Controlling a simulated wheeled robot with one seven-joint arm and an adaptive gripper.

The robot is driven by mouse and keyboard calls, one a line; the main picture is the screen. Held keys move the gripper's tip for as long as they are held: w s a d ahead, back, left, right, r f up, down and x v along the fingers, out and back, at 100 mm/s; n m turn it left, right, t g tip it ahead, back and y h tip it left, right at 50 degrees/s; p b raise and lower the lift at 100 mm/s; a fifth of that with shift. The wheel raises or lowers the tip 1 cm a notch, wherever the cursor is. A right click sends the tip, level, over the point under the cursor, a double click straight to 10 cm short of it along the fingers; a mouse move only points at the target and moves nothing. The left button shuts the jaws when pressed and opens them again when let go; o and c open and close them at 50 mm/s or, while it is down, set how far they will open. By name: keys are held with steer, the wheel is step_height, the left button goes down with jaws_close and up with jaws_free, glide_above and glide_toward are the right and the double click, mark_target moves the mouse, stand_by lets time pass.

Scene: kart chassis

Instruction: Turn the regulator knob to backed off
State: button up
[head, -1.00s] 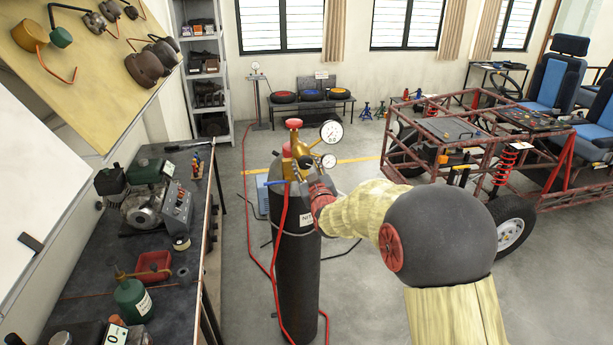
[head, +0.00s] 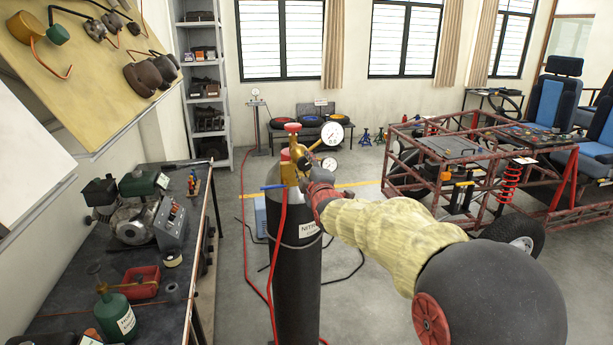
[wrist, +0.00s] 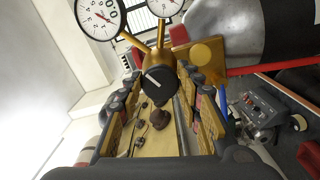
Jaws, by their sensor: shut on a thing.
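The regulator knob (wrist: 158,77) is dark and round with a white pointer line on its face. In the wrist view it sits between the fingertips of my gripper (wrist: 163,82), which is shut on it. The line runs at a slant across the knob. The brass regulator body (wrist: 143,57) is right behind the knob, with two white dial gauges (wrist: 99,14) on it. In the head view my gripper (head: 308,178) is at the regulator on top of the dark nitrogen cylinder (head: 297,285).
A cluttered workbench (head: 70,315) stands at the left. A rusty kart frame (head: 470,180) stands at the right. Clear floor lies between cylinder and kart.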

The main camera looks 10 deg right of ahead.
steer(key=n+b, duration=0.4)
steer(key=n, duration=0.1)
steer(key=shift+f+n, duration=0.15)
steer(key=shift+n, duration=0.15)
steer(key=n+b, duration=0.3)
steer(key=n, duration=0.2)
steer(key=shift+n, duration=0.4)
steer(key=o, duration=1.2)
steer(key=shift+r, duration=0.2)
steer(key=shift+c, duration=0.2)
steer(key=s, duration=1.2)
